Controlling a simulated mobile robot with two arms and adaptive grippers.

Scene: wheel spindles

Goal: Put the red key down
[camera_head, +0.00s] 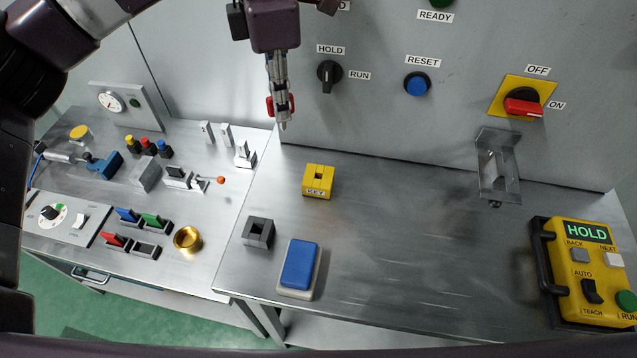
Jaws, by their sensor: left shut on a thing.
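My left gripper (282,118) comes down from the top of the view, in front of the grey panel and above the back left of the right-hand bench. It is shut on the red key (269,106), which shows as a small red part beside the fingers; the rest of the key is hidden. A yellow block labelled KEY (318,181), with a dark slot in its top, stands on the bench below and to the right of the gripper. I do not see my right gripper.
A grey square socket (258,233) and a blue-topped block (299,265) stand near the front left. A yellow pendant (585,270) is at the right. The bench middle is clear. Switches and levers crowd the left bench.

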